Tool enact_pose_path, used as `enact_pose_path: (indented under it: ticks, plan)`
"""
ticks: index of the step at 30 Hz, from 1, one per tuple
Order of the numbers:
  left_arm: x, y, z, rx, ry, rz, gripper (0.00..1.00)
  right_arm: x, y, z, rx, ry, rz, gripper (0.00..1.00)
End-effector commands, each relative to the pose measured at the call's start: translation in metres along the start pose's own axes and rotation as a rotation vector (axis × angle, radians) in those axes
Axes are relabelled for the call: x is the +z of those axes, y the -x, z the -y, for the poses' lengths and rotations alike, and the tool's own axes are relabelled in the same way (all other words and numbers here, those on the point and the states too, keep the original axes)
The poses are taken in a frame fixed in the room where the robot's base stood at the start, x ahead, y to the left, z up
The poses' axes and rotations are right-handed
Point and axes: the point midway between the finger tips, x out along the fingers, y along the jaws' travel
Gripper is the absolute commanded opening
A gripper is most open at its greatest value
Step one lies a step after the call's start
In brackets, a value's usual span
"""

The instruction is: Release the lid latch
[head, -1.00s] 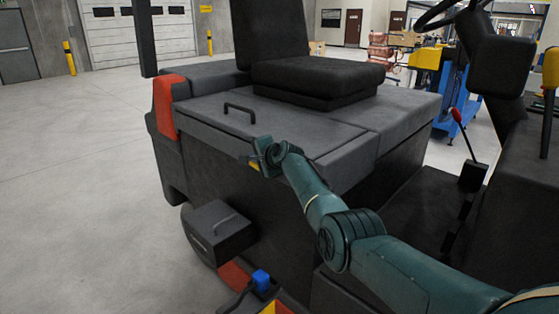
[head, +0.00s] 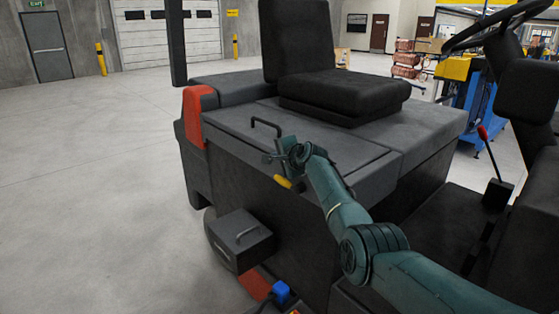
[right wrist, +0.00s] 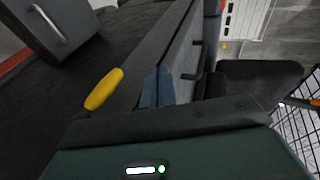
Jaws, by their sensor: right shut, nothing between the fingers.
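The yellow latch (head: 283,182) is on the front side of the dark machine, just below the lid's edge. The lid (head: 225,124) is a flat grey panel with a black handle (head: 266,125) and lies down flat. My right gripper (head: 270,158) is just above and left of the latch, with a visible gap. In the right wrist view the yellow latch (right wrist: 104,89) is left of my shut, empty fingers (right wrist: 157,88), not between them. My left gripper is not in view.
A black seat (head: 345,92) stands behind the lid. A dark box with a handle (head: 240,240) juts out low at the front left. A steering wheel (head: 495,25) and a red-topped lever (head: 490,150) are at the right. The floor at the left is clear.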

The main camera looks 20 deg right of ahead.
Motion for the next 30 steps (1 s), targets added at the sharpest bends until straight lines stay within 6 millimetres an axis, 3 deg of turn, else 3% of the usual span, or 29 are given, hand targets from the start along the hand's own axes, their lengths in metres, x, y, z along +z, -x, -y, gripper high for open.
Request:
enact_pose_path:
  ticks: [6,12,30]
  plan:
    - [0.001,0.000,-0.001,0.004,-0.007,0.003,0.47,0.006,0.022,0.041,-0.003,0.001,0.000,0.00]
    - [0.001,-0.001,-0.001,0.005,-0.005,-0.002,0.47,0.008,0.035,0.062,0.001,-0.001,0.000,0.00]
    - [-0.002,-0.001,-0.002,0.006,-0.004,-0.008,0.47,0.009,0.038,0.068,0.004,0.000,0.000,0.00]
